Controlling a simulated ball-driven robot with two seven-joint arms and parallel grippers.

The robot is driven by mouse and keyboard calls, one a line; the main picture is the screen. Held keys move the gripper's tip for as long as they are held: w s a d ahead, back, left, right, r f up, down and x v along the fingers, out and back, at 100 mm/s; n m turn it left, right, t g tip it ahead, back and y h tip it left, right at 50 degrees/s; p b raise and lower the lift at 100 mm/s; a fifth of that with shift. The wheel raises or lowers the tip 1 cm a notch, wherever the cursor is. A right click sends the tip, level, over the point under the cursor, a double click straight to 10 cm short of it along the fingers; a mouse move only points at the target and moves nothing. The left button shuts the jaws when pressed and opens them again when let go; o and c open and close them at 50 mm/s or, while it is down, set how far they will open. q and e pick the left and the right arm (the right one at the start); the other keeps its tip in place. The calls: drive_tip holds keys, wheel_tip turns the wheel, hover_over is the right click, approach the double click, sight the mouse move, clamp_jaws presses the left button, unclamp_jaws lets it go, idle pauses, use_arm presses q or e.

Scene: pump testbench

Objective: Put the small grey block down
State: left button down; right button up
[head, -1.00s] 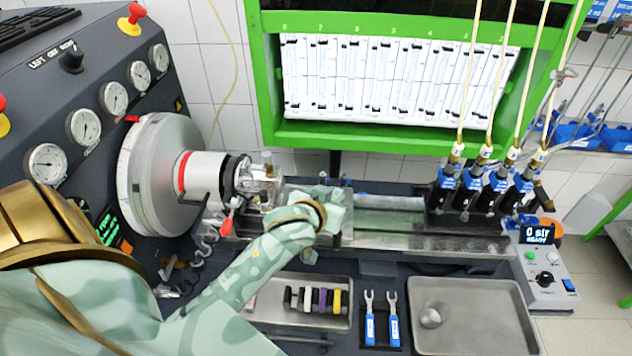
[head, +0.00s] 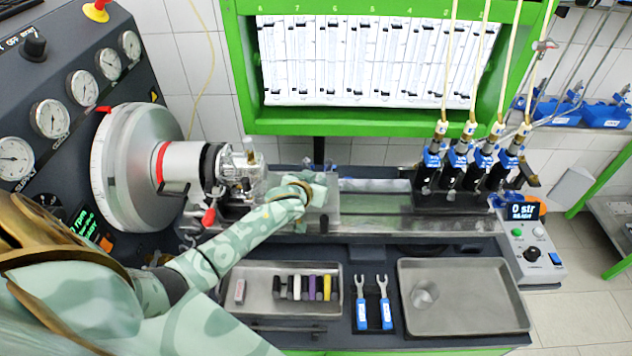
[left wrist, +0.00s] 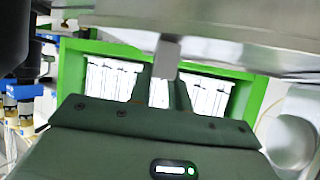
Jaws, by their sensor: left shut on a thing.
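My left gripper (head: 322,190) is over the metal bed of the bench, to the right of the pump clamped at the drive. In the left wrist view its two dark fingers (left wrist: 163,92) are shut on the small grey block (left wrist: 166,58), which sticks out past the fingertips. A pale metal surface spans the top of that view, close to the block; I cannot tell whether they touch. In the head view the gripper and wrist hide the block. My right gripper is not in view.
In front of the bed are a tray (head: 262,310) with several coloured pieces, two blue-handled wrenches (head: 374,312) and a larger tray (head: 470,300) holding a round metal piece. Several blue-tagged injectors (head: 468,172) stand at the right of the bed. A large round drive wheel (head: 140,170) is at left.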

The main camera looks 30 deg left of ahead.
use_arm(q)
drive_tip(key=c, duration=1.3)
unclamp_jaws()
drive_tip(key=shift+f, duration=0.1)
drive_tip(key=shift+s+r, duration=0.1)
drive_tip(key=shift+r, duration=0.15)
drive_tip(key=p+v, duration=0.2)
drive_tip(key=v, duration=0.9)
drive_tip(key=shift+s, duration=0.4)
